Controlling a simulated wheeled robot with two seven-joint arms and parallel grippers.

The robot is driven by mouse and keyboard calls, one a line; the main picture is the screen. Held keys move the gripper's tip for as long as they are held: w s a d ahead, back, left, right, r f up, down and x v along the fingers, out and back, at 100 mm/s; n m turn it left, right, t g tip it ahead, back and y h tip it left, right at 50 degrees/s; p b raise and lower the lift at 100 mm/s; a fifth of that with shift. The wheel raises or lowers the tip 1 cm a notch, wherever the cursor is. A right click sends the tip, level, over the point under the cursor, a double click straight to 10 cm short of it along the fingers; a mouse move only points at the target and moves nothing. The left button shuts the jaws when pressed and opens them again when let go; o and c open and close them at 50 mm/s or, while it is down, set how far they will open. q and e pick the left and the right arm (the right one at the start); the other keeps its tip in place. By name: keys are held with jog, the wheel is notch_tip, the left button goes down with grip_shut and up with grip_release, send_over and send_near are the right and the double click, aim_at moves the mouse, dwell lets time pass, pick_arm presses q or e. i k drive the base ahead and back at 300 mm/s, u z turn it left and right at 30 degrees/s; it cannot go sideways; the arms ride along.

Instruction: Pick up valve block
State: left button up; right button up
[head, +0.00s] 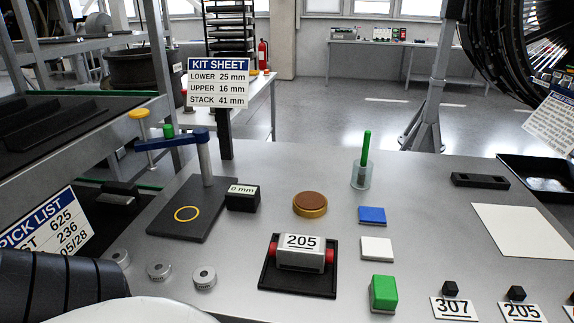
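A grey block labelled 205 (302,261) with red ends sits in a shallow black tray (296,288) on the grey table, near the bottom middle of the head view. It looks like the valve block, though no label names it so. Nothing touches it from above. Neither of my grippers is in view.
A green block (383,292), a white block (377,248) and a blue block (372,215) stand right of the tray. A brown-topped brass disc (310,204) lies behind it. Left are a black stand (194,226) with a blue arm and several grey rings. Number cards (455,308) lie front right.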

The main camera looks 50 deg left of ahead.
aim_at(292, 252)
jog(key=u, duration=1.6)
jog(key=i, duration=0.15)
jog(key=z, duration=0.1)
jog(key=k, duration=1.2)
jog(key=z, duration=0.75)
jog(key=i, duration=0.95)
jog(key=z, duration=0.25)
